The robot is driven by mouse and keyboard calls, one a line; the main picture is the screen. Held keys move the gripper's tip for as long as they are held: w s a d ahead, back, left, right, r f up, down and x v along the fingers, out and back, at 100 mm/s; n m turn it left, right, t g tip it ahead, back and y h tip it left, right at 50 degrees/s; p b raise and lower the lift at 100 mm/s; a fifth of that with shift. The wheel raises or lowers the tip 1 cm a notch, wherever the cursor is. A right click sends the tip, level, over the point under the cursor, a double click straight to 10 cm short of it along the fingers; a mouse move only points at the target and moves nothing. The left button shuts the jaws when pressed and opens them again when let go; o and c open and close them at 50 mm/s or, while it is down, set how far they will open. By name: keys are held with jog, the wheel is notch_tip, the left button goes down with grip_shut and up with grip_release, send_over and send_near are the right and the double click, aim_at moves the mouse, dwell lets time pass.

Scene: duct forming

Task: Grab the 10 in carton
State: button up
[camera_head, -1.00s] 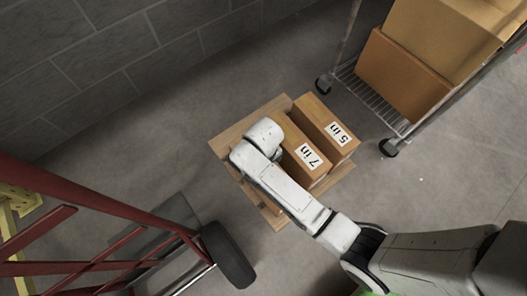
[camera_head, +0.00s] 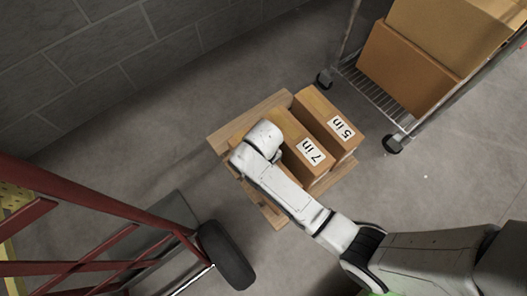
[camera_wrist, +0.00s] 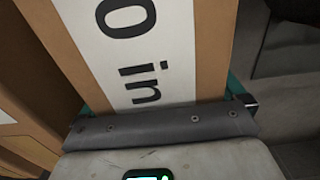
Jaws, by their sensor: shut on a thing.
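A brown carton (camera_wrist: 203,45) with a white label fills the wrist view. The label reads "0 in", with its first part cut off by the frame edge. My gripper (camera_wrist: 158,100) is shut on this carton, with a teal finger at each side of it. In the head view my arm covers most of this carton, and a little of its top (camera_head: 238,128) shows on the pallet (camera_head: 270,103). The 7 in carton (camera_head: 298,142) stands to its right.
The 5 in carton (camera_head: 322,108) stands right of the 7 in carton. A wire cart (camera_head: 375,88) with large boxes is at the upper right. A red-framed hand truck (camera_head: 100,212) with a black wheel (camera_head: 226,256) is at the lower left. A block wall (camera_head: 120,60) runs behind.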

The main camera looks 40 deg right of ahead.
jog(key=c, duration=1)
jog(key=shift+w+r, duration=0.1)
jog(key=shift+c, duration=0.6)
jog(key=shift+r, duration=0.1)
